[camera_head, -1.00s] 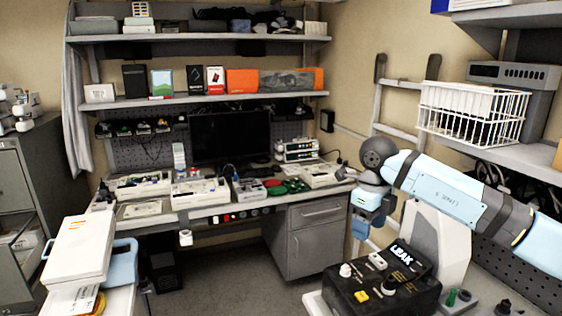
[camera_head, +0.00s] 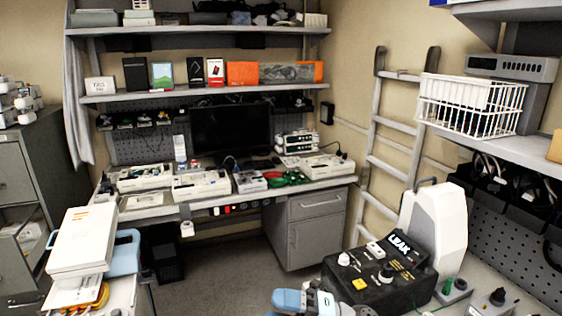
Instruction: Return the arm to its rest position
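The LEAK tester box, with white knobs and a yellow button, stands on the right-hand bench. A white device with a handle (camera_head: 435,220) stands upright behind it.
A workbench (camera_head: 310,184) with several white pumps stands at the back, beneath shelves. A ladder (camera_head: 378,150) leans beside it. A white wire basket (camera_head: 470,105) sits at the upper right. A white case (camera_head: 83,240) lies at left. The floor between is clear.

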